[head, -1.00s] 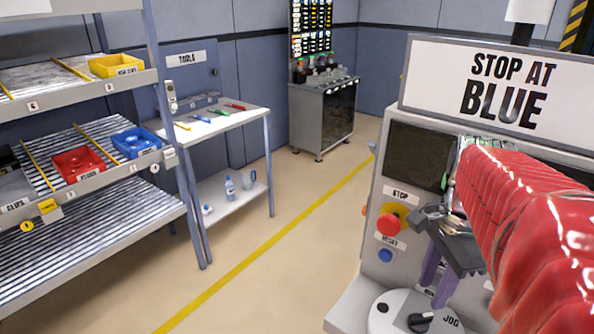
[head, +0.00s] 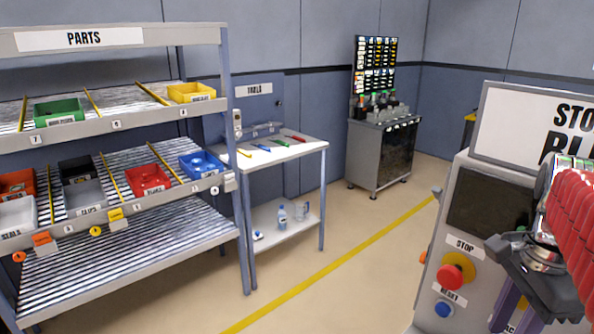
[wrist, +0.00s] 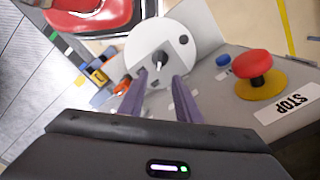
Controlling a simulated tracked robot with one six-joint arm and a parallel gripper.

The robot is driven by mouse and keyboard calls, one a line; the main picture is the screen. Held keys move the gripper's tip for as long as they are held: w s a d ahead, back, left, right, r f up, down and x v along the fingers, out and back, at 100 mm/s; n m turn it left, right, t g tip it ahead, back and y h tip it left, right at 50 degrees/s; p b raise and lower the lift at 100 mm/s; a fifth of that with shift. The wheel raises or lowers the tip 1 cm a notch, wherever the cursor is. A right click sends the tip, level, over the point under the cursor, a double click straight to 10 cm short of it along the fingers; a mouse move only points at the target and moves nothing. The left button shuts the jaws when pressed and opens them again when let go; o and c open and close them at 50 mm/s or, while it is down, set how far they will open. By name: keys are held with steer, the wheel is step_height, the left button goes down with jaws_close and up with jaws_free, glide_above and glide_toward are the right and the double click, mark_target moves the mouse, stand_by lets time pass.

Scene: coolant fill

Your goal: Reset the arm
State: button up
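The console (head: 440,270) stands at the right in the head view, with a dark screen. On its front are a red STOP button (head: 456,270) on a yellow base and a blue button (head: 443,309) under a RESET label. In the wrist view the blue button (wrist: 223,60) and the red STOP button (wrist: 253,63) lie right of my gripper. My gripper (wrist: 160,78) is open and empty, its two purple fingers apart. They point toward a white disc (wrist: 178,40) with a black knob (wrist: 158,60); I cannot tell whether they touch it. My gripper (head: 512,305) partly leaves the head view.
A parts rack (head: 120,228) with coloured bins fills the left. A tool table (head: 280,152) and a dark cabinet (head: 383,155) with bottles stand behind. A yellow line (head: 345,261) crosses the open floor. A "STOP AT BLUE" sign (head: 530,125) tops the console, partly cut off.

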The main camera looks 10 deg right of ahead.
step_height(320, 180, down, 13)
steer(key=shift+r, duration=0.2)
stand_by(0.4)
steer(key=shift+s+a, duration=0.1)
steer(key=shift+s, duration=0.05)
